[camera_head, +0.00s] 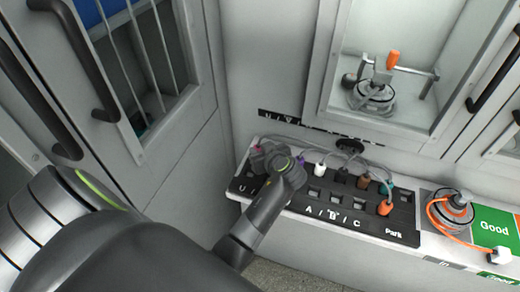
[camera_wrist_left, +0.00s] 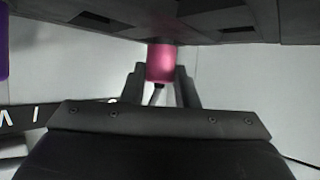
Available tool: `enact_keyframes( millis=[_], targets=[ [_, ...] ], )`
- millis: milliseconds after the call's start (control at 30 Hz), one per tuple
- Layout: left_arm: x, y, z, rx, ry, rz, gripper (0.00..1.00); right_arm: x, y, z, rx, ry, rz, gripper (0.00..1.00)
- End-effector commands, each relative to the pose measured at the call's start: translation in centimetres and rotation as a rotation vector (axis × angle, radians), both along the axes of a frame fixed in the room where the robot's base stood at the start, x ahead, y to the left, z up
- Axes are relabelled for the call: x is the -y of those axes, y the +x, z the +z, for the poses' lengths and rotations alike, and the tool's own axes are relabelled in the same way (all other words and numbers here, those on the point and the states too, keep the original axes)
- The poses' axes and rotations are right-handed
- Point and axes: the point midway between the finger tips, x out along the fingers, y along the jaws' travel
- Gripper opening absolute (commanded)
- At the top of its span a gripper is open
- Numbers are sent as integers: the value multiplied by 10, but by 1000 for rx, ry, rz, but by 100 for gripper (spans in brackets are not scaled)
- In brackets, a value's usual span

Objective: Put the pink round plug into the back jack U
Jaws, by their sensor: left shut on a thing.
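The pink round plug (camera_wrist_left: 161,63) is between the two fingers of my left gripper (camera_wrist_left: 161,88) in the left wrist view, with a dark cable end below it. The plug's upper end meets the edge of a dark block; I cannot tell whether it is seated in anything. In the head view my left gripper (camera_head: 262,154) is shut at the left end of the black jack panel (camera_head: 285,207), and a bit of pink shows beside it. The gripper and wrist cover the panel's rear left jacks, so jack U is hidden. My right gripper is out of view.
White (camera_head: 320,170), brown (camera_head: 363,182) and orange (camera_head: 385,208) plugs stand on the panel, with purple and teal ones. Grey cables run behind them to the wall.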

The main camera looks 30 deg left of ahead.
Motion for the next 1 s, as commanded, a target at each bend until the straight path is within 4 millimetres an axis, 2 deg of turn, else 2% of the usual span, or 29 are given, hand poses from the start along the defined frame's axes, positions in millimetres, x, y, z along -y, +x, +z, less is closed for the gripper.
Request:
enact_keyframes(
  millis=[333, 367, 500, 1000],
  targets=[
    [0, 0, -4, 2, 1, 0, 3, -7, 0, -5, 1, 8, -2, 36],
    [0, 0, -3, 2, 0, 0, 30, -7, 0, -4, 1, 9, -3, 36],
    [0, 0, -3, 1, 0, 0, 48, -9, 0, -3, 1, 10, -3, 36],
    [0, 1, 5, 1, 0, -2, 49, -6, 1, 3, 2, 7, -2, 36]
  ],
)
